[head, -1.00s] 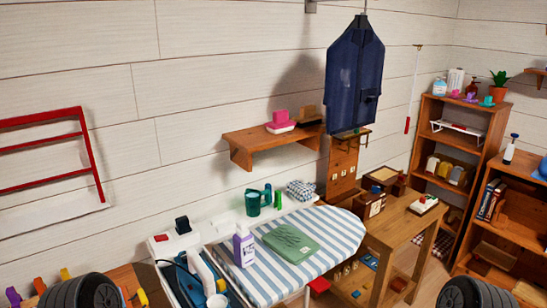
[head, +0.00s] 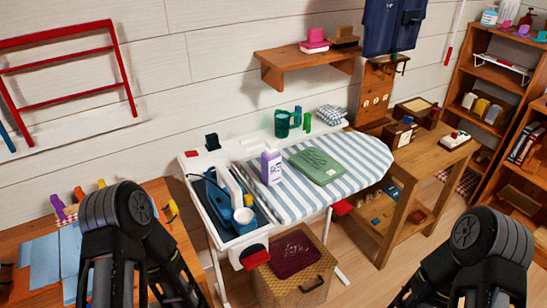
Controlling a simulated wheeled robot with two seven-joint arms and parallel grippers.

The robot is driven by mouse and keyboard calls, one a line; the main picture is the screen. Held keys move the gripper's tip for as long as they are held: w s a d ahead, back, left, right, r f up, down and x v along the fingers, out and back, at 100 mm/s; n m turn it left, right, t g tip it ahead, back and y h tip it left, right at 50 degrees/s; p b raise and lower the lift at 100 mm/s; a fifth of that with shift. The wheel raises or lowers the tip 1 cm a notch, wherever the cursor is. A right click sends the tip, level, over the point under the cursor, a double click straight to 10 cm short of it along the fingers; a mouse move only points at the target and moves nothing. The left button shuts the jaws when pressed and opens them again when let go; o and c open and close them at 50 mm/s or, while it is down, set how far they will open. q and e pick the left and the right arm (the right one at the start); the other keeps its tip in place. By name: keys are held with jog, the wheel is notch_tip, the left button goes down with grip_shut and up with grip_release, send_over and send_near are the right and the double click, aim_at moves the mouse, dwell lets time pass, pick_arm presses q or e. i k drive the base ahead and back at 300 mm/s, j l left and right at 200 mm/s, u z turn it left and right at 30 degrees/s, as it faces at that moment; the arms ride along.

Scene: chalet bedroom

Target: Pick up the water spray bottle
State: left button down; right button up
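A lavender bottle with a pale label (head: 271,167) stands upright on the blue-and-white striped ironing board (head: 350,172), beside a folded green cloth (head: 318,165). I cannot tell whether it has a spray head. A teal vessel (head: 282,123) with a handle-like part stands behind it, next to a small green item (head: 307,122); I cannot tell what the vessel is. Both my arms show only as dark links at the bottom left and bottom right, well apart from the bottle. Neither gripper's fingertips show.
An iron (head: 236,200) rests at the board's left end. A wicker box (head: 292,285) stands on the floor below. A wooden table (head: 420,160) is to the right, a wall shelf (head: 285,60) above. Blue cloths lie on a wooden surface (head: 165,235) at left.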

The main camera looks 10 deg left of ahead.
aim_at(271, 160)
jog(key=i+j+z, duration=0.15)
jog(key=z, duration=0.3)
jog(key=i+j+z, duration=0.3)
jog(key=z, duration=0.15)
jog(key=i+j+z, duration=0.2)
jog(key=j+z, duration=0.25)
jog(key=l+u, duration=0.1)
